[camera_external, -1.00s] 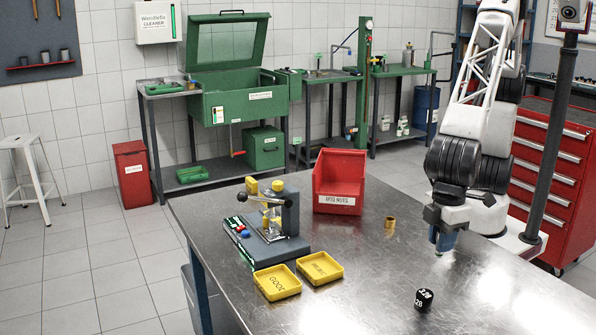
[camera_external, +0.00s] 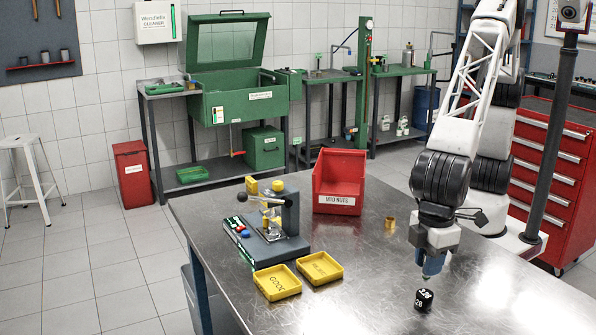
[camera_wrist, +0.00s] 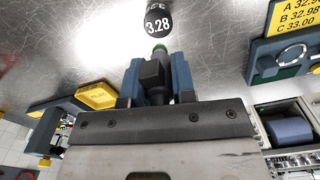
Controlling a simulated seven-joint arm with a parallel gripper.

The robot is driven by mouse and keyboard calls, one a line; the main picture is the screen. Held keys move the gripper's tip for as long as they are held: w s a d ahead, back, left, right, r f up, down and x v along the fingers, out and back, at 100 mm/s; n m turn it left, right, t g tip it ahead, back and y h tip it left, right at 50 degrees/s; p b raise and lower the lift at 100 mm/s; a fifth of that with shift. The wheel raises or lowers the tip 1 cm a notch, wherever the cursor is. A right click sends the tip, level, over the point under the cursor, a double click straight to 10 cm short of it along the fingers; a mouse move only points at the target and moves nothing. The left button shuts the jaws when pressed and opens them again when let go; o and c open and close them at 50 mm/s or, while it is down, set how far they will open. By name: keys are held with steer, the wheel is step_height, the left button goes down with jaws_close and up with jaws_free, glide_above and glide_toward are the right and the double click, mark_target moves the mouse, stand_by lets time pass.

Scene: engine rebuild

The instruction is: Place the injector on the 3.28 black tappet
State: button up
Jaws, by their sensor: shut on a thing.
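The black tappet (camera_external: 424,299) stands on the metal table near its front; its white 3.28 label shows in the wrist view (camera_wrist: 158,24). My gripper (camera_external: 432,265) is just above the tappet, pointing down. In the wrist view, its blue fingers (camera_wrist: 153,82) are shut on the injector (camera_wrist: 152,72), a dark body with a green end toward the tappet. The injector's end appears close to the tappet; I cannot tell whether they touch. The external view mostly hides the injector behind the fingers.
Two yellow trays (camera_external: 278,282) lie left of the tappet, beside a grey lever device (camera_external: 270,245). A red nut bin (camera_external: 338,203) and a small brass part (camera_external: 390,222) are farther back. The table (camera_external: 350,300) is clear around the tappet.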

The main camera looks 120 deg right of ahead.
steer(key=shift+f, duration=0.1)
steer(key=shift+f, duration=1.65)
steer(key=shift+f, duration=0.15)
steer(key=o, duration=0.9)
step_height(320, 180, up, 12)
steer(key=shift+r, duration=0.15)
steer(key=shift+d, duration=0.1)
